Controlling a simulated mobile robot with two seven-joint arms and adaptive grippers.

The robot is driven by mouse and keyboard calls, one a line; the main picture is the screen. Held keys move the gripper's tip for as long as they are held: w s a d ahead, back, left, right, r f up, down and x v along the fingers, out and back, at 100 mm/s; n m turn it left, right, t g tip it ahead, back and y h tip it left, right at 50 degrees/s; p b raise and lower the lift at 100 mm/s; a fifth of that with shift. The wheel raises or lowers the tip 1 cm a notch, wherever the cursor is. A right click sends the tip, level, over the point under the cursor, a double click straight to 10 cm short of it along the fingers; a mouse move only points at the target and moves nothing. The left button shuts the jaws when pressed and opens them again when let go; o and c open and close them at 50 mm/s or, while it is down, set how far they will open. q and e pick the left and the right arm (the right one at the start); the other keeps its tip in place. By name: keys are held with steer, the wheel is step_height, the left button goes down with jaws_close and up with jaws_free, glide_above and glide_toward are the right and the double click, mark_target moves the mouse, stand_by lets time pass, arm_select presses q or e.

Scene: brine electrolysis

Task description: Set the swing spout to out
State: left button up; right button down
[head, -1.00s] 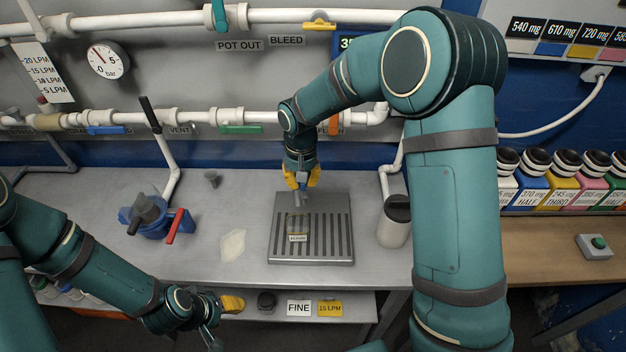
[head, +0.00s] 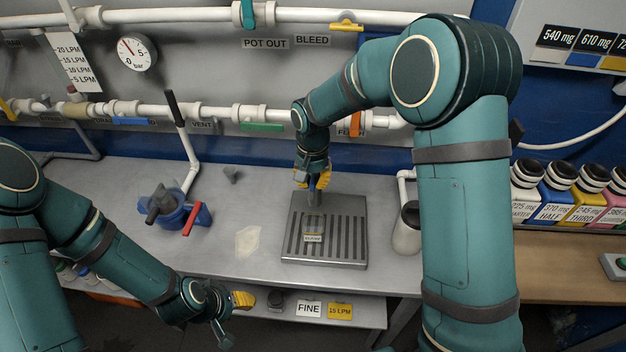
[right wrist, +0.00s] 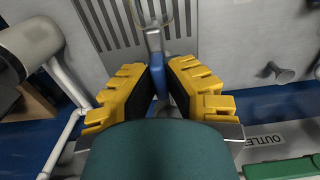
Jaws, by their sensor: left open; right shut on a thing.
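My right gripper (head: 314,180) is over the back of the slotted grey drain tray (head: 326,262). In the right wrist view its yellow and black fingers (right wrist: 159,78) are shut on the blue part of what looks like the swing spout (right wrist: 160,84). The spout's grey metal end (right wrist: 153,40) points over the tray slots. In the head view the spout (head: 300,178) is mostly hidden by the gripper. A clear vessel with a label (head: 313,238) stands on the tray. My left gripper (head: 233,318) is open and empty, low by the bench's front edge.
A blue valve body with a red lever (head: 196,220) stands left on the bench. A pale patch (head: 248,240) lies left of the tray, and a white canister (head: 406,232) stands right of it. White pipes (head: 225,110) with valves run along the wall behind. Labelled bottles (head: 558,190) stand far right.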

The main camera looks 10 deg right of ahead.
mark_target(312, 179)
steer(key=c, duration=1)
jaws_free()
steer(key=shift+f, duration=0.1)
step_height(312, 179, up, 12)
steer(key=shift+a+r, duration=0.1)
